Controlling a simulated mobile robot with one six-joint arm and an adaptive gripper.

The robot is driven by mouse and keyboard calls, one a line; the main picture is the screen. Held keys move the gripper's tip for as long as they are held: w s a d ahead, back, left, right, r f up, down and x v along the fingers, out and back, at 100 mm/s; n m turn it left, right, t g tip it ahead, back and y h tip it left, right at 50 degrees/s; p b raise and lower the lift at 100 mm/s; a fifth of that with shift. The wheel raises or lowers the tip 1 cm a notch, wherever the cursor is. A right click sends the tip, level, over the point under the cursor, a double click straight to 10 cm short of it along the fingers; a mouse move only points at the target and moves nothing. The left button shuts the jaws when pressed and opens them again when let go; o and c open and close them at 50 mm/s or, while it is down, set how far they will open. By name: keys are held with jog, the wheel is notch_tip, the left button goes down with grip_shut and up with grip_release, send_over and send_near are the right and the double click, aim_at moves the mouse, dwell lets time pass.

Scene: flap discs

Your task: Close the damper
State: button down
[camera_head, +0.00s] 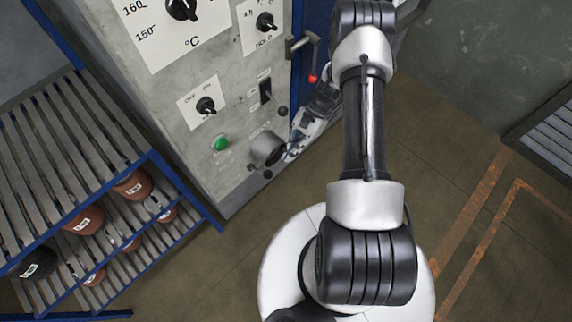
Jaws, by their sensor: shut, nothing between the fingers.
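A grey round stub (267,149), which looks like the damper, sticks out low on the right side of the grey cabinet front. A small dark knob (282,111) sits just above it, and another dark knob (267,174) sits just below. I cannot tell how far open the damper is.
Floor on the right is clear.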

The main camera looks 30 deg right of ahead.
jog(key=shift+w+v, duration=0.2)
jog(key=shift+v, duration=0.65)
jog(key=shift+w+v, duration=0.2)
jog(key=shift+v, duration=0.65)
jog(key=shift+f, duration=0.15)
